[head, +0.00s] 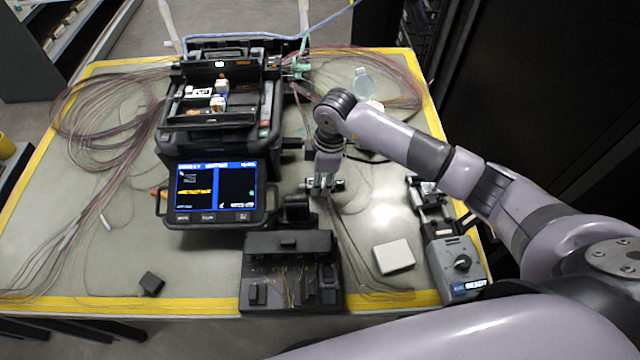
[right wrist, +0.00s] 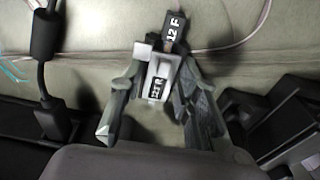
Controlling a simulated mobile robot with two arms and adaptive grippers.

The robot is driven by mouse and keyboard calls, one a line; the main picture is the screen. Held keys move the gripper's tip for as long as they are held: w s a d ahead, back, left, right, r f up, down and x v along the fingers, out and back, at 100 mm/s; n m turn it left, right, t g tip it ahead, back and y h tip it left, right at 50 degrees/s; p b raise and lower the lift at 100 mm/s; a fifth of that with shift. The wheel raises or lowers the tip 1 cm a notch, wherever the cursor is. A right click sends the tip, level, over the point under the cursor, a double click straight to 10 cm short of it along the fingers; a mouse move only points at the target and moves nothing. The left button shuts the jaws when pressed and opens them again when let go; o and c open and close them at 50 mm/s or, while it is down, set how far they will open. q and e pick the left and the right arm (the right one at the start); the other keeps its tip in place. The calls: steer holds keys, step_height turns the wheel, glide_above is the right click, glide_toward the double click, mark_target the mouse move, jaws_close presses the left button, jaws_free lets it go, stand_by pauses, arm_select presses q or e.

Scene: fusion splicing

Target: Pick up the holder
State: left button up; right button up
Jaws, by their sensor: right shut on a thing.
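The holder (right wrist: 158,75) is a small white and grey block with a black label in the right wrist view. A black piece marked "12 F" (right wrist: 176,28) sits at its far end, with a thin fiber running from it. My right gripper (head: 323,186) is over the table, just right of the splicer's screen. In the right wrist view its fingers stand on both sides of the holder, shut on it. In the head view the holder is mostly hidden by the gripper. My left gripper is out of view.
The fusion splicer (head: 215,135) with its lit screen (head: 216,190) stands left of my gripper. A black tray unit (head: 290,250) is in front. A white box (head: 394,257) and a grey device (head: 456,265) lie to the right. Loose fibers (head: 85,130) coil at the left.

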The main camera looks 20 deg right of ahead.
jaws_close()
step_height(320, 180, up, 20)
steer(key=b, duration=0.1)
steer(key=shift+b, duration=0.35)
stand_by(0.4)
